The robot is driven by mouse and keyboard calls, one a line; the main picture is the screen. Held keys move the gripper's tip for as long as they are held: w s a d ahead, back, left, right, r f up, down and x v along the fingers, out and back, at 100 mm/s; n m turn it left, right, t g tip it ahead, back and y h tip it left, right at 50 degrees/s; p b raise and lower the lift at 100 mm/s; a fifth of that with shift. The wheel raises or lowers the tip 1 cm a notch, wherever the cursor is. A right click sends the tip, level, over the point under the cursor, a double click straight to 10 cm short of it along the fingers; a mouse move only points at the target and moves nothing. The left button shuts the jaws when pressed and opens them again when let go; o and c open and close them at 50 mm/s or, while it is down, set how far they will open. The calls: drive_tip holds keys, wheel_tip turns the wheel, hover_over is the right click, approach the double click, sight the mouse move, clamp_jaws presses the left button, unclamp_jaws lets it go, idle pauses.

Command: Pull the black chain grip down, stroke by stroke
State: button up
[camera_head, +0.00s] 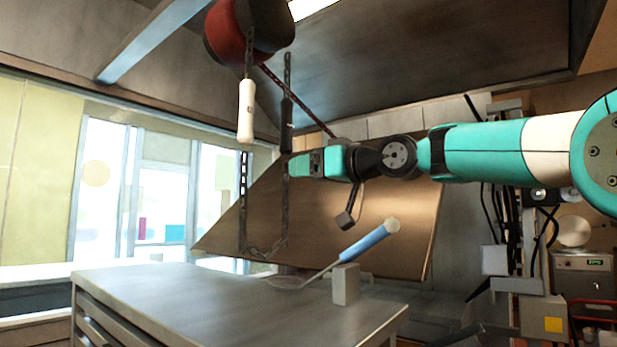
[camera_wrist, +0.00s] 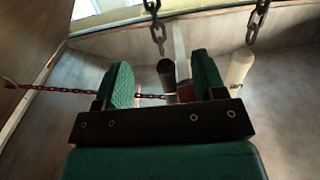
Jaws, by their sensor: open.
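The black chain grip (camera_head: 287,125) hangs upright on its chain under the red and black hoist (camera_head: 228,35). The white grip (camera_head: 246,110) hangs to its left on the other chain run. My gripper (camera_head: 294,165) reaches in from the right, its tip beside the chain just below the black grip's lower end. In the wrist view my open gripper (camera_wrist: 162,82) shows the black grip (camera_wrist: 166,76) between its two teal fingers; I cannot tell whether they touch it. The white grip (camera_wrist: 240,68) is outside the right finger.
A tilted brown panel (camera_head: 350,225) stands behind the chain loop (camera_head: 265,250). Below is a grey cabinet top (camera_head: 220,295) with a grey block (camera_head: 346,284) and a blue-handled tool (camera_head: 370,241). A rusty chain (camera_wrist: 50,88) crosses the wrist view.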

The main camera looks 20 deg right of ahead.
drive_tip(key=p, duration=0.9)
approach(292, 127)
drive_tip(key=w+a+r, duration=0.1)
drive_tip(key=w+r, duration=0.1)
drive_tip(key=x, duration=0.3)
drive_tip(key=f+p+x, duration=0.1)
drive_tip(key=x, duration=0.2)
drive_tip(key=p+x, duration=0.1)
drive_tip(key=x, duration=0.2)
drive_tip(key=shift+a+f, duration=0.3)
clamp_jaws()
drive_tip(key=shift+f, duration=0.2)
